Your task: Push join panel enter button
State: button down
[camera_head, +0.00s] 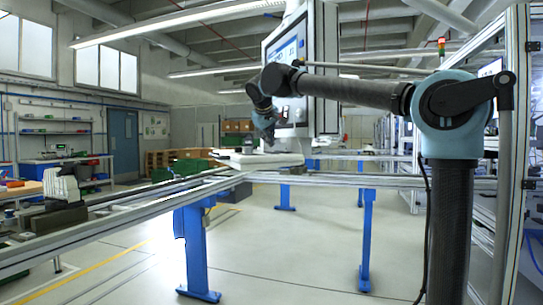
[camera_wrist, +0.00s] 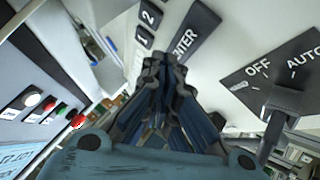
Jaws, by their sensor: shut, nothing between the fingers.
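The join panel (camera_head: 328,88) hangs in the middle of the head view, with a screen on its left-facing side. My gripper (camera_head: 268,138) points down in front of the panel's lower part. In the wrist view my gripper (camera_wrist: 165,62) is shut and empty. Its fingertips overlap the lower left end of the dark ENTER button (camera_wrist: 194,32), whose first letters are hidden. I cannot tell whether they touch it. Small dark keys marked 1 (camera_wrist: 143,37) and 2 (camera_wrist: 149,15) lie just left of it.
An OFF/AUTO selector switch (camera_wrist: 284,101) sticks out from the panel to the right. Another face with white, red and green buttons (camera_wrist: 50,108) shows at left.

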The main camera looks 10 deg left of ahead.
jog(key=shift+r, duration=2.35)
